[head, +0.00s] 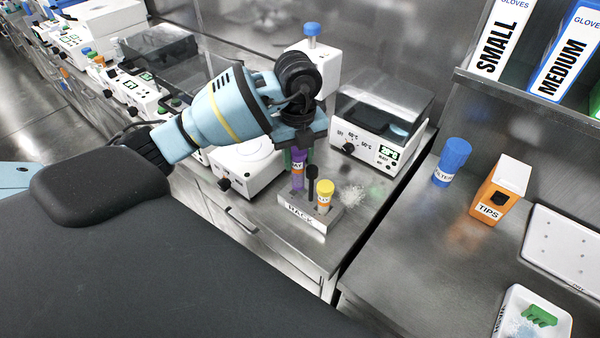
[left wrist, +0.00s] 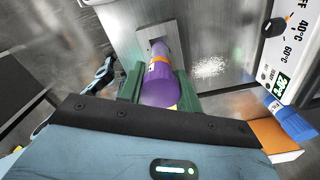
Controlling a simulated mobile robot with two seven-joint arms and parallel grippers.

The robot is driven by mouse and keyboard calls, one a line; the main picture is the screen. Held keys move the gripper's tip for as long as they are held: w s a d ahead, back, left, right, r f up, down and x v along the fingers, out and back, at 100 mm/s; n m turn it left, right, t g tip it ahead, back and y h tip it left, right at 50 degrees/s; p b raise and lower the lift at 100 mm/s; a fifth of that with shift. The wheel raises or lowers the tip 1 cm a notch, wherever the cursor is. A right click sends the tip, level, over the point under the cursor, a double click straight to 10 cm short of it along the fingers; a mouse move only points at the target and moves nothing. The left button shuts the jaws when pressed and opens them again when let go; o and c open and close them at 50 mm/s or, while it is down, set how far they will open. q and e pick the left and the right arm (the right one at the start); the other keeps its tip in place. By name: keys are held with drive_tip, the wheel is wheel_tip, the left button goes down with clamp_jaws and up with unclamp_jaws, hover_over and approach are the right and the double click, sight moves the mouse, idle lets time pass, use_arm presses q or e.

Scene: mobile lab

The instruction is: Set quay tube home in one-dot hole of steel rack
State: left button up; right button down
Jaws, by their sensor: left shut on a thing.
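The purple quay tube (head: 298,173) has a white label ending in "AY". My left gripper (head: 298,152) is shut on its upper part with green fingers. The tube points down at the steel rack (head: 320,222), its lower end at the rack's left part. In the left wrist view the tube (left wrist: 160,84) lies between the green fingers (left wrist: 158,88), its far end over the rack (left wrist: 146,32). I cannot tell how deep it sits. The hole dots are not readable. A yellow-capped tube (head: 324,194) stands in the rack's right part. My right gripper is not in view.
A dark thin upright thing (head: 312,182) stands between the two tubes. A white heater (head: 375,130) stands behind the rack, a white device (head: 240,165) to its left. Right, across a gap, are a blue-capped filter jar (head: 452,160) and an orange tips box (head: 500,190).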

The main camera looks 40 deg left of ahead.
sight(298, 173)
use_arm(q)
drive_tip(key=shift+f, duration=0.55)
drive_tip(key=shift+f, duration=0.1)
drive_tip(key=shift+f, duration=2.1)
drive_tip(key=shift+f, duration=0.2)
drive_tip(key=o, duration=1)
drive_tip(key=shift+r, duration=0.1)
